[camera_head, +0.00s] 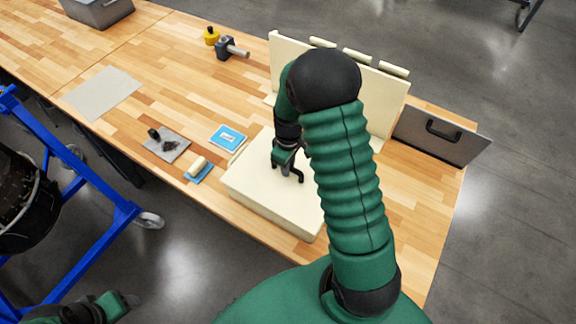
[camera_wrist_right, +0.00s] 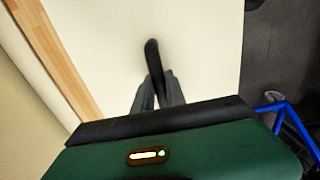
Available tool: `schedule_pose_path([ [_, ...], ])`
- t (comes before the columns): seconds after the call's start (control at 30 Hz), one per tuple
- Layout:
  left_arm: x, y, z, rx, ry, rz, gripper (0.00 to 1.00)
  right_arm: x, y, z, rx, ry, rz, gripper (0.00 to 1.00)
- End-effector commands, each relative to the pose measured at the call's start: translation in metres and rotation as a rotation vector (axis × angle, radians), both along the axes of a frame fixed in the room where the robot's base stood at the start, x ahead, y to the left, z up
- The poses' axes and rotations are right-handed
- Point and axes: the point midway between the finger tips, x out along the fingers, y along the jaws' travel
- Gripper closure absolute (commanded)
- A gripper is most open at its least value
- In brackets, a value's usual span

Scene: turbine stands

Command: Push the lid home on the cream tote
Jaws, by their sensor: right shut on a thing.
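The cream tote (camera_head: 262,205) is a low box near the front edge of the workbench, with a flat cream top (camera_head: 252,178). A larger cream panel (camera_head: 335,72) stands upright behind it. My arm hides where they meet, so I cannot tell if they are joined. My right gripper (camera_head: 288,170) points down at the cream top. In the right wrist view it (camera_wrist_right: 157,92) is shut on a slim dark piece (camera_wrist_right: 152,55) against the cream surface. My left gripper (camera_head: 122,302) is low at the left edge, away from the bench; its jaws are unclear.
On the workbench (camera_head: 205,85) lie a blue card (camera_head: 228,138), a cream roll on a blue pad (camera_head: 197,168), a grey plate with dark bits (camera_head: 166,145) and a mallet (camera_head: 232,50). A grey panel with black handle (camera_head: 440,138) stands right. A blue stand (camera_head: 85,175) is left.

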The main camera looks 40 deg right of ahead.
Motion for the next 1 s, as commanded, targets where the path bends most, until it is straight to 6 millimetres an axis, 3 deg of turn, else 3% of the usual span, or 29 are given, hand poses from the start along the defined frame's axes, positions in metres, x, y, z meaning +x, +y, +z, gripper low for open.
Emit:
schedule_pose_path([
  [0.2,0.0,0.0,-0.0012,0.0,0.0,0.0,0.36,-0.0054,0.0019,-0.005,0.006,0.015,0.0,1.0],
  [0.23,0.0,0.0,-0.0012,0.0,0.0,0.0,0.36,-0.0055,0.0019,-0.005,0.006,0.015,0.0,0.83],
  [0.43,0.0,0.0,-0.0009,0.0,0.0,0.0,0.36,-0.0041,0.0011,-0.0035,0.004,0.011,0.0,0.58],
  [0.63,0.0,0.0,-0.0005,0.0,0.0,0.0,0.36,-0.0039,0.0004,-0.0019,0.002,0.007,0.0,0.58],
  [0.7,0.0,0.0,-0.0005,0.0,0.0,0.0,0.36,-0.0038,0.0004,-0.0019,0.002,0.007,-0.001,0.51],
  [1.0,-0.0001,0.0,0.0007,0.0,0.0,0.0,0.36,-0.0028,0.0,-0.0002,0.001,0.006,-0.001,0.51],
])
